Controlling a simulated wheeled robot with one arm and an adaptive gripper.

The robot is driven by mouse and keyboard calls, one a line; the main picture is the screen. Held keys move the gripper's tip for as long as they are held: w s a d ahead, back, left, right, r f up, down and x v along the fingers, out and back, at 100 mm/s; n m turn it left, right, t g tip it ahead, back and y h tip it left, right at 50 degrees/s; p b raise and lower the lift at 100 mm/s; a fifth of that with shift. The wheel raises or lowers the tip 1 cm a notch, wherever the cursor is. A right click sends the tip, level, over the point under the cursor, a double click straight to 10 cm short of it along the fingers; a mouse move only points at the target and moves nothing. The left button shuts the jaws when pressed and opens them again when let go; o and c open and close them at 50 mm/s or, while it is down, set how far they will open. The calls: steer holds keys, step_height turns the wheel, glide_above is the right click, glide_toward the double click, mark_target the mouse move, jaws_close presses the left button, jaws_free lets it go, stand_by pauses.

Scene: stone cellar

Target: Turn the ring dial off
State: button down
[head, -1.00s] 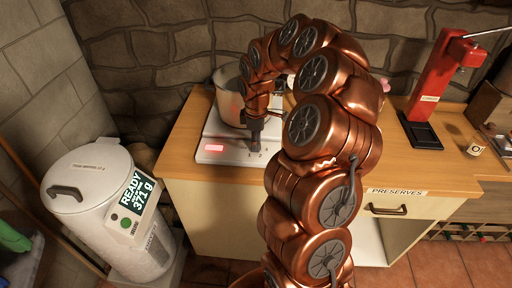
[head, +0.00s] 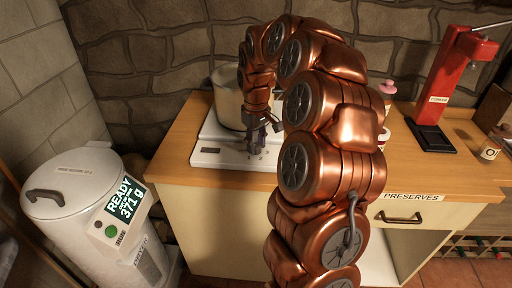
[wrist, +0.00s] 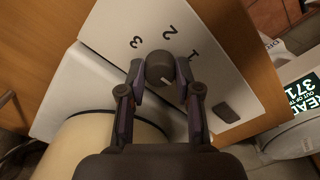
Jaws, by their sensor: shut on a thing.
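The ring dial (wrist: 159,66) is a round dark grey knob on the front of a white hob (wrist: 108,30), which also shows in the head view (head: 208,146). A short pale mark on the knob points down and right in the wrist view, away from the printed 2 and 3. My gripper (wrist: 160,72) is shut on the dial, one finger on each side. In the head view my gripper (head: 258,146) hides most of the dial. The small display (wrist: 226,112) on the hob is dark.
A large pot (head: 226,98) stands on the hob behind my gripper. A white canister (head: 75,185) with a lit "READY 371 g" screen stands at left. A red press (head: 450,80) is at right on the wooden counter (head: 185,130).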

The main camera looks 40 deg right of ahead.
mark_target(256, 145)
steer(key=shift+m, duration=0.3)
steer(key=c, duration=0.8)
jaws_free()
steer(key=shift+r, duration=6)
